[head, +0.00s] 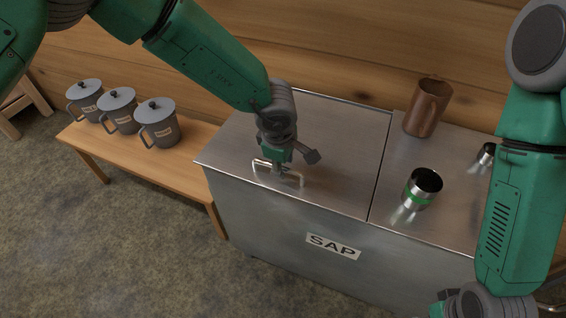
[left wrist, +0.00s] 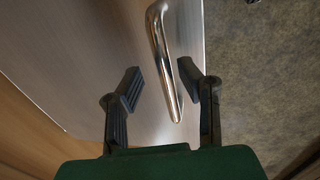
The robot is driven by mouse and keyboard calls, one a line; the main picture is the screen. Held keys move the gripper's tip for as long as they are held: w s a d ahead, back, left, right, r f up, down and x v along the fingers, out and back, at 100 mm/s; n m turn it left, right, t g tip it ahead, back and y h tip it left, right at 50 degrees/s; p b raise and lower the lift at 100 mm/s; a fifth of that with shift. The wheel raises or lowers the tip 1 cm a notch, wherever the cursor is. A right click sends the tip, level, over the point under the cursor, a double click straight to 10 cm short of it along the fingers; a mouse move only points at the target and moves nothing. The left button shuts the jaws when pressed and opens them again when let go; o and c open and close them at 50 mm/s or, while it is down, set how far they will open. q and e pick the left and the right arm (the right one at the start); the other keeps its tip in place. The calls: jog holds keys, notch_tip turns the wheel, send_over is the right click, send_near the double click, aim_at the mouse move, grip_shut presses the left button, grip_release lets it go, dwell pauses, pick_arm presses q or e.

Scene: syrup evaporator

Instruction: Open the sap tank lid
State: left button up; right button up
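The sap tank (head: 335,270) is a metal box with a SAP label on its front. Its left lid (head: 345,145) lies flat and closed, with a bright bar handle (head: 297,181) near the front left edge. My left gripper (head: 281,170) points down at this handle. In the left wrist view the fingers (left wrist: 160,78) are apart, and the handle (left wrist: 158,40) runs between them, its near end close to the right finger. No firm grip on it shows. My right arm comes in at the right, but its fingers are out of view.
On the right part of the tank top stand a brown mug (head: 427,108), a steel cup with a green band (head: 422,189) and a small metal item (head: 486,154). A wooden bench (head: 190,165) at left holds three lidded grey mugs (head: 120,110). A wooden wall stands behind.

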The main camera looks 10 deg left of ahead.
pick_arm(q)
jog(key=shift+a, duration=0.2)
jog(key=c, duration=0.3)
jog(key=shift+a, duration=0.35)
grip_shut()
jog(key=shift+w+a+f, duration=0.1)
jog(key=shift+w+a, duration=0.05)
jog(key=shift+a, duration=0.6)
jog(key=shift+d, duration=0.35)
jog(key=shift+r, duration=0.3)
jog(key=w+d+r+p, duration=0.1)
jog(key=w+r+p, duration=0.4)
jog(key=r, duration=0.5)
jog(key=w+d+r+p, duration=0.2)
jog(key=w+r+p, duration=0.3)
jog(key=r+p, duration=0.4)
jog(key=shift+d+r+p, duration=0.2)
jog(key=shift+r+p, duration=0.15)
jog(key=shift+r, duration=0.05)
pick_arm(e)
notch_tip(320, 180, up, 15)
jog(key=a, duration=0.1)
jog(key=shift+w, duration=0.15)
jog(key=shift+a, duration=0.1)
jog(key=shift+c, duration=0.4)
